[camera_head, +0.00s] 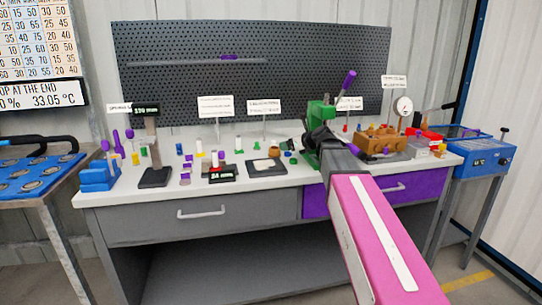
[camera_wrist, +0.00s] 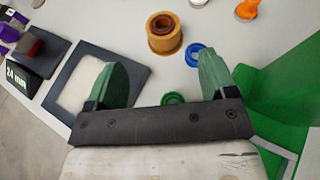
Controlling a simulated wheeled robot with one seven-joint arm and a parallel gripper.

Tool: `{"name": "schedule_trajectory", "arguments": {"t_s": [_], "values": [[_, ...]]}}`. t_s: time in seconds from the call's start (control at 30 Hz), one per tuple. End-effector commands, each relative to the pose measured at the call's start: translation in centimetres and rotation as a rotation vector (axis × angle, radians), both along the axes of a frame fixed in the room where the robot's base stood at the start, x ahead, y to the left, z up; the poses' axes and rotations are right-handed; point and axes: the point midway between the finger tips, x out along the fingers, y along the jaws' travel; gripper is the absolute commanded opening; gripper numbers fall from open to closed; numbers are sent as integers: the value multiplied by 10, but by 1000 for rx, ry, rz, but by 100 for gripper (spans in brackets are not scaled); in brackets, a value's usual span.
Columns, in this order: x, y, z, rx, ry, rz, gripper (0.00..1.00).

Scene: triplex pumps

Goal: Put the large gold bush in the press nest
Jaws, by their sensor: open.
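In the wrist view, a gold bush (camera_wrist: 164,40) stands upright on the pale bench top, beyond my fingertips. A darker brown ring shows inside its top opening; I cannot tell whether it is a separate piece. My gripper (camera_wrist: 163,62) is open, its two green fingers apart with nothing held. The bush is ahead of the gap between them, not touching. In the head view, the green press (camera_head: 320,130) with a purple lever stands on the bench, partly behind my pink arm. Its green body (camera_wrist: 275,105) shows at right in the wrist view. I cannot make out the press nest.
A blue ring (camera_wrist: 199,55) lies right of the bush, and a green ring (camera_wrist: 173,98) lies near my gripper. A dark tray with a pale pad (camera_wrist: 83,86) is at left. An orange piece (camera_wrist: 247,9) stands farther back. Several small parts crowd the bench.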

Motion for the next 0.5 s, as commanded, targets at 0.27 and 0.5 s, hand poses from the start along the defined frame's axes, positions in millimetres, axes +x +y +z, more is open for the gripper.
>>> {"name": "schedule_trajectory", "arguments": {"t_s": [0.27,0.5], "values": [[17,7,-9,11,18,-13,78],[37,29,-22,9,17,-13,78]]}}
